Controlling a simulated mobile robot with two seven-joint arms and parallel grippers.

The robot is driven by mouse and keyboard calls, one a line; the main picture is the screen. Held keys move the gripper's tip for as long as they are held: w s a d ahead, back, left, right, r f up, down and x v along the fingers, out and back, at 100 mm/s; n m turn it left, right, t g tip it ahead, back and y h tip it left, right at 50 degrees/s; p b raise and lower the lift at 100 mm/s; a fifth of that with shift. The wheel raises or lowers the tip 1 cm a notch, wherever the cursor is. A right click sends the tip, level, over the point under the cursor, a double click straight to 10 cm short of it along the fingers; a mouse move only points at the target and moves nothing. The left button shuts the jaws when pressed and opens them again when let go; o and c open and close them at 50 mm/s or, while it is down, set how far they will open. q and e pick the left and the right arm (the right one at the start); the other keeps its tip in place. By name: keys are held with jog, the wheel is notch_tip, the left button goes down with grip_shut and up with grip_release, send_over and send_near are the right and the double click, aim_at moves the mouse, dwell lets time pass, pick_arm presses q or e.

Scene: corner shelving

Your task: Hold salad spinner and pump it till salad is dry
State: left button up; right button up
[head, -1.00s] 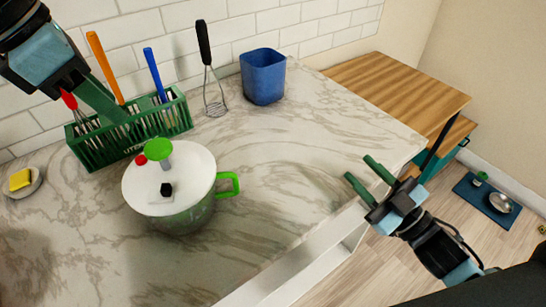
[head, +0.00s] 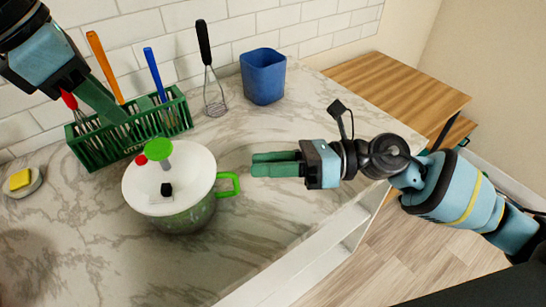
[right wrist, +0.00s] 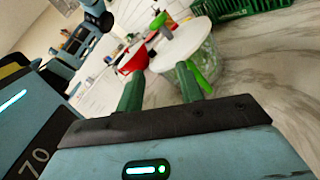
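The salad spinner (head: 170,190) stands upright on the counter, with a white lid, a green pump knob (head: 158,150) on a grey stem, and a green side handle (head: 229,185). The lid also has a red and a black part. My right gripper (head: 253,164) is just right of the handle, apart from it in the head view, its fingers pointing left. The right wrist view shows its fingers spread and empty, with the spinner lid (right wrist: 180,45) and handle (right wrist: 202,78) ahead. My left gripper (head: 122,112) hangs behind the spinner at the utensil rack; its finger gap is not clear.
A green utensil rack (head: 85,153) with several utensils stands behind the spinner. A whisk-like masher (head: 205,60) and a blue cup (head: 263,78) are at the wall. A yellow sponge (head: 19,180) lies on a dish at far left. The marble counter front is clear.

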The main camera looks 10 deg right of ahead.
aim_at(231, 173)
jog(key=n+h, duration=0.1)
jog(key=n, duration=0.1)
jog(key=w+f+n+h, duration=0.1)
jog(key=n, duration=0.2)
jog(key=w+d+f+n+h, duration=0.1)
jog(key=n+h, duration=0.1)
jog(key=n, duration=0.1)
jog(key=shift+w+g, duration=0.2)
jog(key=shift+g, duration=0.1)
jog(key=shift+x, duration=3.85)
grip_shut()
